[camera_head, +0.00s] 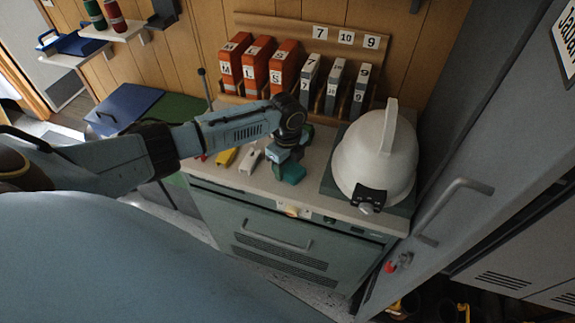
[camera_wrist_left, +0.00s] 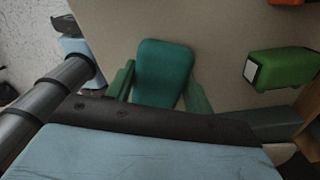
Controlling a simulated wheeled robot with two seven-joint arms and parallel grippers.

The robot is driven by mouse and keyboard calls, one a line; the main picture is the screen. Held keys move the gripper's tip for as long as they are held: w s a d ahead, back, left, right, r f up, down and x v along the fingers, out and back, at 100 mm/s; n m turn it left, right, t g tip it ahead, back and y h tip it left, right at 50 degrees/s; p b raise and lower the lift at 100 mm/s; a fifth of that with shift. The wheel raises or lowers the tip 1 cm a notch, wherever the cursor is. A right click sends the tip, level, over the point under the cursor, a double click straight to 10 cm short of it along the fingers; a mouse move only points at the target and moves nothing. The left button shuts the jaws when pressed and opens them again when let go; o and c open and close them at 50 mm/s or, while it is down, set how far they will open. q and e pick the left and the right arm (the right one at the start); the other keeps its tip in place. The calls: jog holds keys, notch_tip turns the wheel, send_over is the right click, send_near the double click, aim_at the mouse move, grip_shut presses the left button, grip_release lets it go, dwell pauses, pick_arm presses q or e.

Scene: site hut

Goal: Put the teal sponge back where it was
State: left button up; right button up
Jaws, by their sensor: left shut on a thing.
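The teal sponge (camera_head: 290,173) is at the end of my left arm, over the front part of the counter, left of the white helmet. In the left wrist view the sponge (camera_wrist_left: 163,72) sits between the two green fingers of my left gripper (camera_wrist_left: 160,88), which is shut on it. In the head view my left gripper (camera_head: 288,160) points down at the counter. I cannot tell whether the sponge touches the counter. My right gripper is not in view.
A white helmet (camera_head: 375,155) stands on a dark mat at the right. A yellow block (camera_head: 227,157) and a white block (camera_head: 250,160) lie to the left. A green block (camera_wrist_left: 280,69) is close to the gripper.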

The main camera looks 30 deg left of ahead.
aim_at(288, 165)
pick_arm(q)
jog(key=shift+f, duration=0.15)
jog(key=o, duration=1)
notch_tip(288, 165, up, 12)
jog(key=shift+r, duration=0.2)
